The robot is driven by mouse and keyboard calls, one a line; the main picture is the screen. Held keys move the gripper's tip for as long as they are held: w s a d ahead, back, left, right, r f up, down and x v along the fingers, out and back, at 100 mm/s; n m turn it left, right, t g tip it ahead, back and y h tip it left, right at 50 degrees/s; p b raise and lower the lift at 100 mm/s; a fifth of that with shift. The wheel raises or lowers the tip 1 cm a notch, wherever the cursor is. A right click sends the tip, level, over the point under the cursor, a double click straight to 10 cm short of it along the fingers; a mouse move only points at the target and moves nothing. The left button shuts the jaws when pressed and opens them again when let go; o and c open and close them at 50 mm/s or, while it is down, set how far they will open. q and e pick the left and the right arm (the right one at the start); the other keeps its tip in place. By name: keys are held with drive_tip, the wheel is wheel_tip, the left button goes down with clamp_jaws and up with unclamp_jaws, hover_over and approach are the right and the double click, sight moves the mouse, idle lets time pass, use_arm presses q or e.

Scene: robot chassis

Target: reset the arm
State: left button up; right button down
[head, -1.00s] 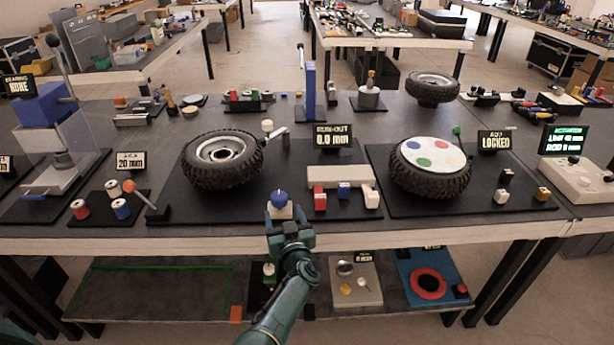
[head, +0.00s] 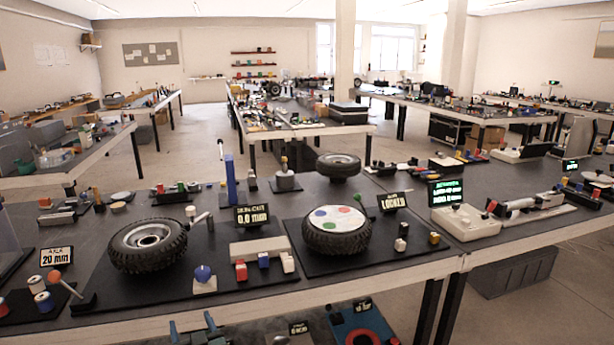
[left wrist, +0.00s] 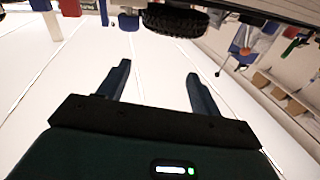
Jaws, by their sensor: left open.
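My left gripper (head: 193,330) shows at the bottom edge of the head view, in front of and below the table's front edge. Its two fingers stand apart with nothing between them. In the left wrist view the open fingers (left wrist: 158,88) point toward a pale, bright surface, and a dark tire (left wrist: 172,20) shows beyond them, not touched. The blue-topped knob on a white block (head: 204,280) sits on the table near the front edge, clear of the gripper. My right gripper is not in view.
The table (head: 400,265) carries a left wheel (head: 147,246), a right wheel with a white disc (head: 336,230), and a control box with a green-text screen (head: 465,222). A lower shelf holds a red ring on a blue plate (head: 362,336). Open floor lies at right.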

use_arm(q)
drive_tip(key=a+m+y, duration=0.1)
drive_tip(key=a+y, duration=0.1)
drive_tip(key=a, duration=1)
drive_tip(key=s+a+r+m+y, duration=0.1)
drive_tip(key=s+a+r, duration=0.2)
drive_tip(key=a+r, duration=0.5)
drive_tip(key=s+a+r+m+t+y, duration=0.1)
drive_tip(key=s+a+r+y, duration=0.2)
drive_tip(key=a, duration=0.9)
drive_tip(key=s+a+r+m, duration=0.1)
drive_tip(key=s+a+r, duration=0.1)
drive_tip(key=a+r, duration=0.65)
drive_tip(key=s+d+f+m+g+h, duration=0.1)
drive_tip(key=s+d+f+m+h, duration=0.3)
drive_tip(key=d+f+h, duration=0.55)
drive_tip(key=s+d+f+m+h, duration=0.1)
drive_tip(key=d+f+m+h, duration=0.45)
drive_tip(key=d+f, duration=0.75)
drive_tip(key=s+d+f+g+h, duration=0.2)
drive_tip(key=s+d+g, duration=0.2)
drive_tip(key=s+d, duration=0.7)
drive_tip(key=s+d+f+g+h, duration=0.2)
drive_tip(key=s+d+g, duration=0.1)
drive_tip(key=s+d, duration=0.75)
drive_tip(key=w+d+r+n+t, duration=0.1)
drive_tip(key=w+d+n, duration=0.1)
drive_tip(key=d+n, duration=0.3)
drive_tip(key=d, duration=0.4)
drive_tip(key=shift+c, duration=0.3)
